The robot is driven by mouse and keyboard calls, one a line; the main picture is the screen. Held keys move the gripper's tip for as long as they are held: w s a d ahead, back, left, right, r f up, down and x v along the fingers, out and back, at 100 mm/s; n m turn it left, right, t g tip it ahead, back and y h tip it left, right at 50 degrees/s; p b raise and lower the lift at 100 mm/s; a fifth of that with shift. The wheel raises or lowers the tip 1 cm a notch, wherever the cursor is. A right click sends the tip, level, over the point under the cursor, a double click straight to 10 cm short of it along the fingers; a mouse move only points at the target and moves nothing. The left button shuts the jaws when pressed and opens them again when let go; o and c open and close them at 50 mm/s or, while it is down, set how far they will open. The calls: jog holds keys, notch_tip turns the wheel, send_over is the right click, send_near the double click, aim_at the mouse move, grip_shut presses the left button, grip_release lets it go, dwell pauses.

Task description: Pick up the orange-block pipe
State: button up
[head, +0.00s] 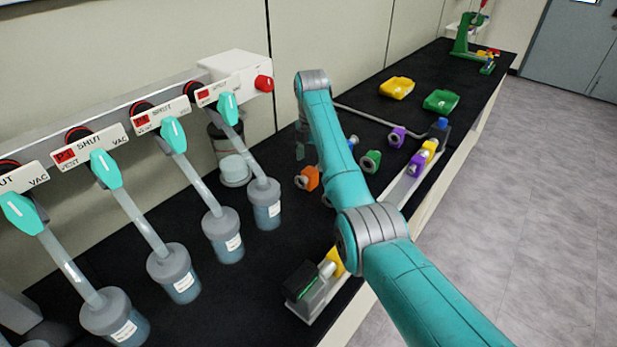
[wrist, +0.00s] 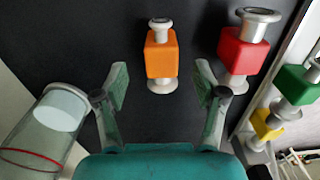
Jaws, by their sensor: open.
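The orange-block pipe (wrist: 161,55) has an orange block with a grey metal flange at each end. In the wrist view it stands out against the black bench top, ahead of my gripper (wrist: 162,84) and roughly centred between the fingers. The fingers are spread wide, one on each side of its near flange, with a gap on both sides. My gripper is open and holds nothing. In the head view the orange block (head: 309,177) shows on the bench just left of my arm, which hides part of the area around it.
A red-block pipe (wrist: 243,50) lies close to the right finger, with green (wrist: 297,84) and yellow (wrist: 267,124) ones beyond. A clear glass vessel (wrist: 45,122) stands at left. A yellow bin (head: 397,88) sits farther back.

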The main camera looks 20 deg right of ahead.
aim_at(309, 171)
jog(key=shift+s+a+f, duration=0.1)
jog(key=shift+f, duration=1.05)
jog(key=shift+s+a+f, duration=0.15)
jog(key=shift+f, duration=1.05)
jog(key=shift+s+a+f, duration=0.1)
jog(key=shift+f, duration=1.05)
grip_shut()
